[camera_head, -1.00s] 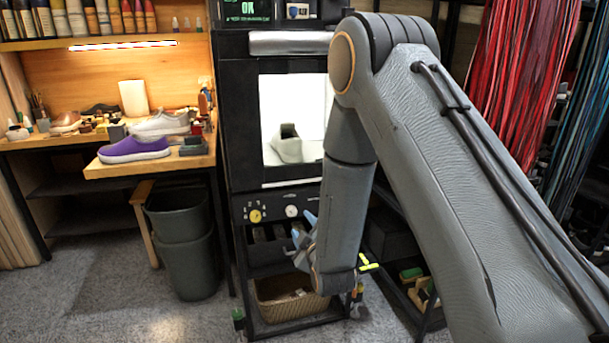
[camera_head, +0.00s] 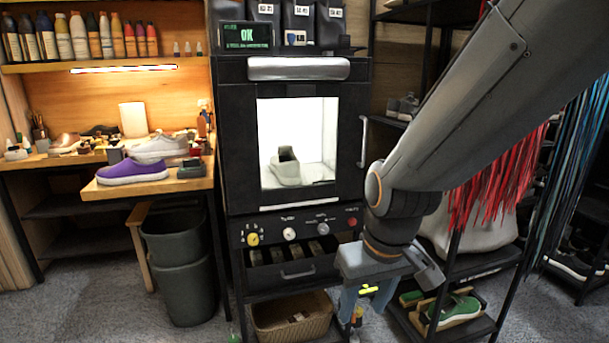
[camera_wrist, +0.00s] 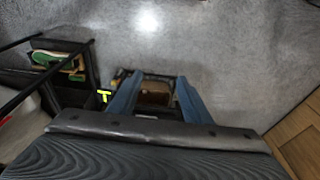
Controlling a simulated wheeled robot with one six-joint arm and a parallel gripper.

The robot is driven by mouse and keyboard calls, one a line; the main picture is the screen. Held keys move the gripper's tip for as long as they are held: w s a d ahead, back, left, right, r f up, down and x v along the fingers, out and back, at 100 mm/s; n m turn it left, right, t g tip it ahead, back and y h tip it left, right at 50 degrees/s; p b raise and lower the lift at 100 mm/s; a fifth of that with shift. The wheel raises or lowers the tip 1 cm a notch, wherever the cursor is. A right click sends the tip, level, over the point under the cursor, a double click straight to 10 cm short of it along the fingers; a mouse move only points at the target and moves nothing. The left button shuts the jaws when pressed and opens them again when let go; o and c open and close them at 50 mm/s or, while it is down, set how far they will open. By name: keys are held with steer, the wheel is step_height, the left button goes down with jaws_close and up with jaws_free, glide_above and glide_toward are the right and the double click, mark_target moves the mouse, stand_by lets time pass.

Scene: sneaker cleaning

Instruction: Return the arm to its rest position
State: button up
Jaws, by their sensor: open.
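My arm reaches in from the upper right in the head view, folded down at the wrist. My gripper (camera_head: 366,304) points down in front of the lower right of the black cabinet (camera_head: 231,160). In the wrist view my gripper (camera_wrist: 155,92) shows two blue fingers spread apart with nothing held between them. Beyond the fingers lie the floor and part of a low shelf with a brown basket.
A lit chamber holds a grey shoe (camera_head: 287,167). A purple shoe (camera_head: 132,171) sits on the wooden bench (camera_head: 150,189) at left. A wicker basket (camera_head: 291,318) is below the cabinet. Floor shows at lower left.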

steer(key=s+d+r+m+g, duration=0.2)
steer(key=s+r, duration=0.1)
steer(key=s, duration=0.5)
steer(key=d+r+m+p, duration=0.1)
steer(key=d+r+p, duration=0.5)
steer(key=p, duration=0.7)
steer(key=shift+s+d+h, duration=0.25)
steer(key=shift+d+h, duration=0.1)
steer(key=shift+h, duration=0.05)
